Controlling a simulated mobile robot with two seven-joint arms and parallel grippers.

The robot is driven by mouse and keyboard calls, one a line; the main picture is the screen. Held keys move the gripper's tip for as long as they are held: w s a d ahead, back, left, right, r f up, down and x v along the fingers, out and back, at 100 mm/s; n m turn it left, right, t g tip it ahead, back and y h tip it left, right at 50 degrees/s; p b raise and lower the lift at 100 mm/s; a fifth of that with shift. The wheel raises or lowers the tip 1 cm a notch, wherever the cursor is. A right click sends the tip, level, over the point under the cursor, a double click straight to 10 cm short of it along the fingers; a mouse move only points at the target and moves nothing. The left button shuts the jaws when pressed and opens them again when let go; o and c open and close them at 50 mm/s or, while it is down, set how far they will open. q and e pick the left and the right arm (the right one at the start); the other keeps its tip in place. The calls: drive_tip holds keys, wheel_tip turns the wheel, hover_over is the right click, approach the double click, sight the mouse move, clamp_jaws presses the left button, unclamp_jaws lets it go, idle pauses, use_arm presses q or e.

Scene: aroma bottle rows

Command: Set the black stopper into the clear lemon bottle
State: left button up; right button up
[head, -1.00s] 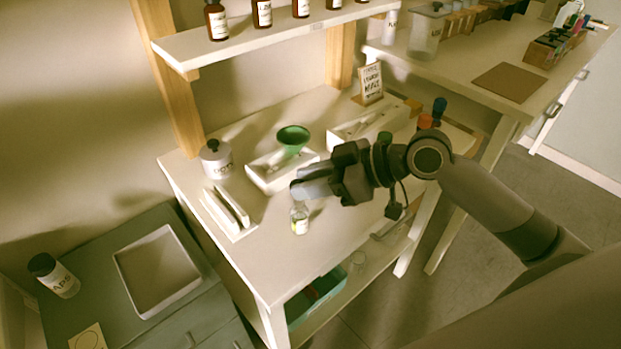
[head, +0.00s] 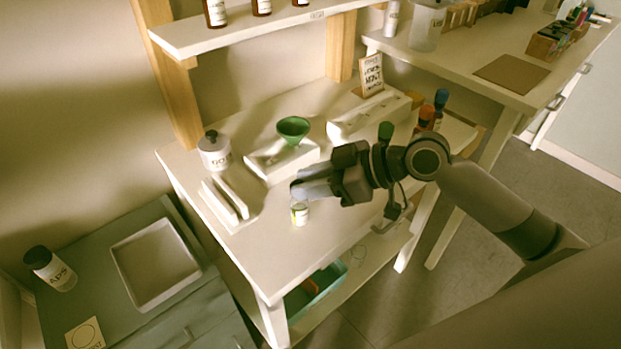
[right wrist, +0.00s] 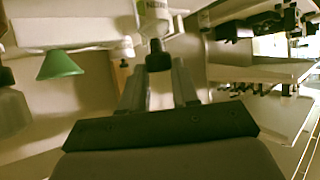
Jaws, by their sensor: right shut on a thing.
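The clear lemon bottle (head: 300,215) stands upright near the front edge of the white table, with a yellow-green label. My right gripper (head: 297,190) is directly over it, and the fingers hide its top in the head view. In the right wrist view, which is upside down, the black stopper (right wrist: 158,58) is between the fingers of the right gripper (right wrist: 160,82). The stopper lines up with the neck of the bottle (right wrist: 153,18) and looks very near or touching it. I cannot tell whether it is seated. My left gripper is not in view.
A green funnel (head: 293,128) is at a white tray (head: 270,170) behind the bottle. Dark-capped bottles (head: 428,115) stand at the right. The table front is clear.

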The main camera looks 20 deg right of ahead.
drive_tip(key=o, duration=1.1)
drive_tip(key=shift+d, duration=0.1)
drive_tip(key=v, duration=0.7)
drive_tip(key=shift+b, duration=0.4)
drive_tip(key=shift+s, duration=0.1)
